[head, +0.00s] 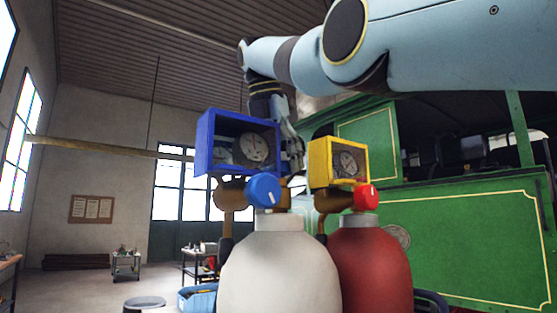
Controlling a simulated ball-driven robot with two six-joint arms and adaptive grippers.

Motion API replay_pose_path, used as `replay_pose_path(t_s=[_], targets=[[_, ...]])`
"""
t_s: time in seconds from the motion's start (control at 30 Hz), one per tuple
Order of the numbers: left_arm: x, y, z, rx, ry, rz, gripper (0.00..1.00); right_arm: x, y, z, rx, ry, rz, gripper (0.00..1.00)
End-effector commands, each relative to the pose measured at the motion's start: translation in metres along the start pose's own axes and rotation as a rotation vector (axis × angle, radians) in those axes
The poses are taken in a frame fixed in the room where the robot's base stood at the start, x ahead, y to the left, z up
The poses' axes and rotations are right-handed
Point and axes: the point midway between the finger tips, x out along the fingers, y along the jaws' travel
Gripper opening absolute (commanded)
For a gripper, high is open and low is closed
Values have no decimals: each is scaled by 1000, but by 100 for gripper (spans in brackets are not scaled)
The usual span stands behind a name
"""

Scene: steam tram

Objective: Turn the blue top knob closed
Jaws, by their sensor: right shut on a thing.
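A round blue knob (264,190) with a white mark sits at the neck of the white cylinder (278,270), below the blue-framed gauge (205,143). My right gripper (293,155) reaches down from above, just behind and to the right of the blue gauge frame. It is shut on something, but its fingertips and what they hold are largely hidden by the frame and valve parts. No finger shows on the front face of the blue knob. My left gripper is not in view.
A red cylinder (373,270) with a red knob (365,197) and a yellow-framed gauge (323,163) stands close on the right. The green tram (465,245) fills the right side behind. A small trolley (125,265) stands far left; the floor there is mostly open.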

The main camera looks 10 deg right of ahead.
Motion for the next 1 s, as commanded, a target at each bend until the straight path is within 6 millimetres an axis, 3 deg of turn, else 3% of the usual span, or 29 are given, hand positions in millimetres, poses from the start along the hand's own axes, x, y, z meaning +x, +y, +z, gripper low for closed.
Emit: replay_pose_path(t_s=[0.13, 0.17, 0.33, 0.8, 1.0], targets=[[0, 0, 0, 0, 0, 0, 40, 0, 0, 0, 1, 0, 0, 27], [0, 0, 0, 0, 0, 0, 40, 0, 0, 0, 1, 0, 0, 62], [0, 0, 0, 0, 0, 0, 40, 0, 0, 0, 0, 0, 0, 84], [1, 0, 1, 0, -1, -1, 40, 0, 0, 0, -3, 0, 1, 84], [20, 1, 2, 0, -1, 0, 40, 4, -1, -1, -95, -2, 42, 84]])
